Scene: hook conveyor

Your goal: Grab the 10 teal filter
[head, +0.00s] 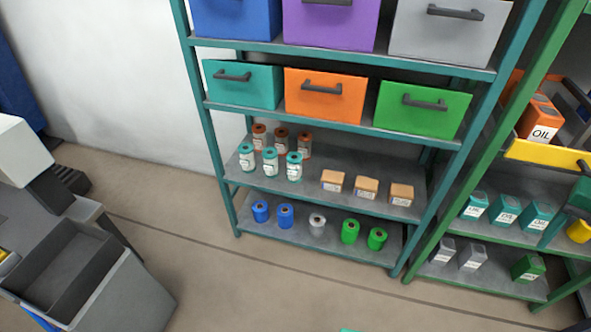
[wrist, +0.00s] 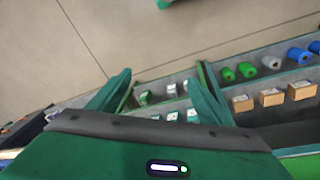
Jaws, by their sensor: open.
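Several teal-and-white cylindrical filters stand at the left front of the grey middle shelf in the head view: a left one (head: 246,157), a middle one (head: 270,161) and a right one (head: 294,166). Their label print is too small to read. Brown-red filters (head: 282,139) stand behind them. In the wrist view my gripper (wrist: 164,70) has its two green fingers spread apart with nothing held between them. The teal filters do not show in the wrist view. A sliver of green at the bottom edge of the head view cannot be identified.
Small cardboard boxes (head: 366,188) share the teal filters' shelf. Blue (head: 260,211), grey (head: 317,223) and green (head: 350,231) filters stand below; drawers (head: 240,84) hang above. A second rack with teal oil containers (head: 505,210) stands right. Floor (head: 230,285) before the rack is clear.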

